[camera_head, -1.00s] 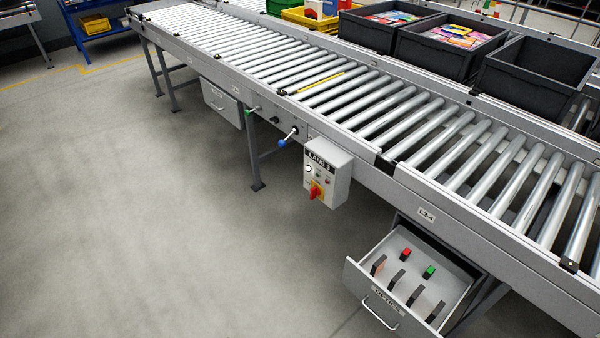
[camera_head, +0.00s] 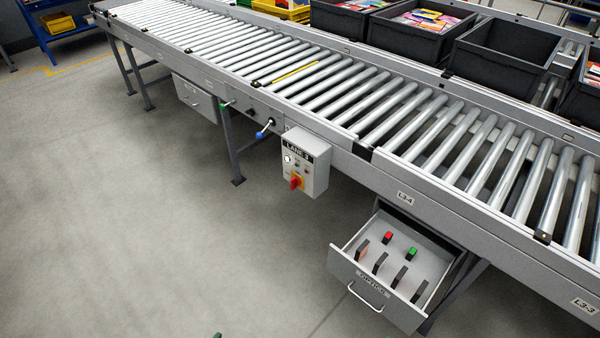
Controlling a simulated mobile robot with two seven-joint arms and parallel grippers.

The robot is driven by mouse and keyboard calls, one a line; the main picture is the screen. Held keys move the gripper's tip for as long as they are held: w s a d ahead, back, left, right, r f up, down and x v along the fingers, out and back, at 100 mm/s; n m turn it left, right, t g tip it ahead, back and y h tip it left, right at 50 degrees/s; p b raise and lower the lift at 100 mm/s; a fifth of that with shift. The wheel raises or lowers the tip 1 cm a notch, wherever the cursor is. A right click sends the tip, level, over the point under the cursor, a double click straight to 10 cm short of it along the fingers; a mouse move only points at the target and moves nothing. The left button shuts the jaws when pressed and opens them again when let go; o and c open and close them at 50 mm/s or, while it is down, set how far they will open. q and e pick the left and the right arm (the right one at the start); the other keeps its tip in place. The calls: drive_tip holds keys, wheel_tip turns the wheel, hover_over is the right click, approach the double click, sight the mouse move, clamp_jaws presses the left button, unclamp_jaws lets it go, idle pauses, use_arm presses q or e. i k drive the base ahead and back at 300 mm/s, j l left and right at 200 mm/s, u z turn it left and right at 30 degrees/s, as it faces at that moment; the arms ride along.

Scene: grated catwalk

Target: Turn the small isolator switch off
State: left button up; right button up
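A grey control box (camera_head: 306,162) labelled LANE 3 is fixed to the near side of the roller conveyor. On its lower front is a small isolator switch (camera_head: 296,182) with a red handle on a yellow plate. The handle looks roughly upright, slightly tilted; I cannot read its position marks. A white round button or lamp and smaller controls sit above it. Neither of my grippers is in view, and nothing touches the switch.
The roller conveyor (camera_head: 404,172) runs across the view. An open drawer (camera_head: 345,281) with red and green items juts out below it, right of the box. A blue-tipped lever (camera_head: 265,132) and green-tipped lever (camera_head: 228,104) stick out left. Dark crates (camera_head: 505,60) stand behind.

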sight(294, 181)
drive_tip(key=i+j+z, duration=0.1)
drive_tip(key=j, duration=0.25)
drive_tip(key=i+j+z, duration=0.1)
drive_tip(key=i+j, duration=0.15)
drive_tip(key=i+j+z, duration=0.1)
drive_tip(key=j, duration=0.35)
drive_tip(key=i+j+z, duration=0.1)
drive_tip(key=i+j, duration=0.15)
drive_tip(key=j, duration=0.15)
drive_tip(key=i+j+z, duration=0.1)
drive_tip(key=j, duration=0.3)
drive_tip(key=i+j+z, duration=0.1)
drive_tip(key=j, duration=0.25)
drive_tip(key=i+j+z, duration=0.1)
drive_tip(key=j, duration=0.35)
drive_tip(key=i, duration=0.05)
